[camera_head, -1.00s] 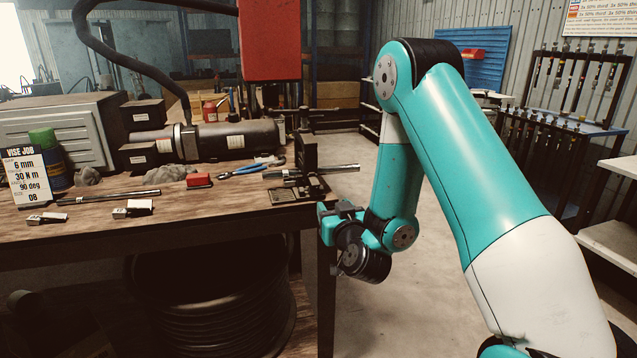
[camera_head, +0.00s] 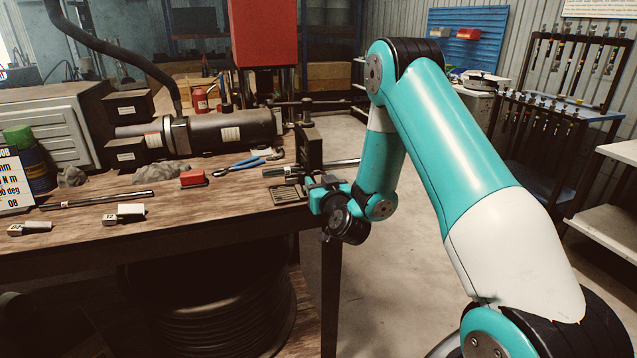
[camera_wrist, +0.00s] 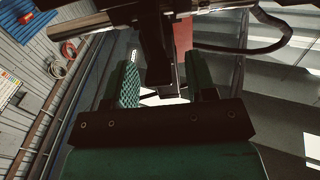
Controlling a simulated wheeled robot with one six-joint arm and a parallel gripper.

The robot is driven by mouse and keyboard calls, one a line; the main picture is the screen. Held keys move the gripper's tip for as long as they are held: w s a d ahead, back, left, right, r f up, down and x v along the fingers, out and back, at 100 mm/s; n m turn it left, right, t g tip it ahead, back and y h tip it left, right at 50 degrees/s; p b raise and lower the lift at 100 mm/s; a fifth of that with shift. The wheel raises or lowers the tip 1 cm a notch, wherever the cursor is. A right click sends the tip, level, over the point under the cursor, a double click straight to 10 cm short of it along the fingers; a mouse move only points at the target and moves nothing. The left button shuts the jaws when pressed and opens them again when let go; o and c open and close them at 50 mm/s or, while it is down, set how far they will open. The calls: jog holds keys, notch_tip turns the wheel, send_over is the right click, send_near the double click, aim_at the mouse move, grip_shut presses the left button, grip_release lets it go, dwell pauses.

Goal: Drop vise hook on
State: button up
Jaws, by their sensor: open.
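The dark vise (camera_head: 310,150) stands at the right end of the wooden bench, with a metal bar (camera_head: 345,162) sticking out to its right. My gripper (camera_head: 320,188) is at the bench's right edge, just in front of and below the vise. In the wrist view, its two green-padded fingers (camera_wrist: 162,78) are open. A dark upright part of the vise (camera_wrist: 155,45) shows between or just beyond them; contact cannot be told. The bar crosses the top left of that view (camera_wrist: 85,24). I cannot make out a separate hook.
On the bench (camera_head: 190,218) lie a long rod (camera_head: 95,199), two small tagged heads (camera_head: 125,214) (camera_head: 30,228), a red block (camera_head: 192,179) and blue-handled pliers (camera_head: 248,162). A cylinder (camera_head: 235,130) lies behind. A hose coil (camera_head: 225,315) sits below. Floor right of the bench is open.

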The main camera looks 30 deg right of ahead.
jog(key=shift+d, duration=0.1)
jog(key=c, duration=0.9)
jog(key=f+b, duration=0.1)
jog(key=b, duration=0.3)
jog(key=shift+t+b, duration=0.5)
jog(key=shift+b, duration=0.7)
jog(key=shift+r+b, duration=0.15)
jog(key=shift+b, duration=0.3)
jog(key=shift+r, duration=0.1)
jog(key=o, duration=0.9)
